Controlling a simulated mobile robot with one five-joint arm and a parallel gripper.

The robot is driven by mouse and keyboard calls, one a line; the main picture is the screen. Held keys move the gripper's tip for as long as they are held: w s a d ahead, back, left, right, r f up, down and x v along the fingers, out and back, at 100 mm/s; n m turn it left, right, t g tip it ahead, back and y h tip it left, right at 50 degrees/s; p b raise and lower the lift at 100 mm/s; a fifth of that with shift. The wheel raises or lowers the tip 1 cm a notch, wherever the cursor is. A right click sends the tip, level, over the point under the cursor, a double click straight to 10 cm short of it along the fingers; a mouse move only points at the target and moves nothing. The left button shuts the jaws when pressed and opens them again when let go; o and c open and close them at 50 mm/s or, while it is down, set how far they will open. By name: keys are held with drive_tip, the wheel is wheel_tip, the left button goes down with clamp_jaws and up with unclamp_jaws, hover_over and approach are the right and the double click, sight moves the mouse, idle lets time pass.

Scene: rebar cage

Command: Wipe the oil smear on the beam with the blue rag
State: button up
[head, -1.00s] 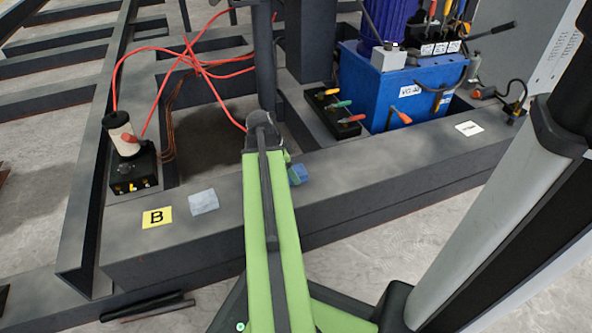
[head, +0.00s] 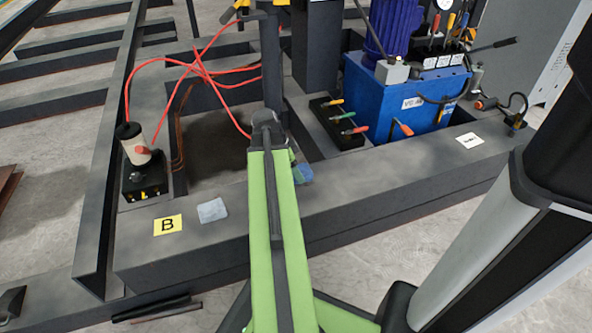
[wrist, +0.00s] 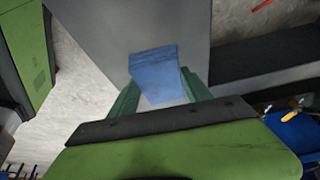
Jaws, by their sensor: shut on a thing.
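The blue rag (wrist: 155,72) is between the two green fingers of my gripper (wrist: 161,92) in the wrist view, and the jaws are shut on it. In the head view the rag (head: 304,173) shows just right of my green arm, over the dark grey beam (head: 380,182). Most of my gripper is hidden behind my arm there. In the wrist view the rag lies across the grey beam face; I cannot tell if it touches. I cannot make out the oil smear for certain.
A pale grey-blue cloth or patch (head: 212,210) and a yellow B label (head: 167,225) are on the beam at left. A black box with a white cylinder (head: 135,150) and red cables stands behind. A blue pump unit (head: 405,110) and a lever box (head: 338,125) stand behind at right.

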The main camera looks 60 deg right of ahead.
wheel_tip(320, 180, up, 3)
drive_tip(key=p, duration=0.3)
drive_tip(key=shift+r, duration=0.1)
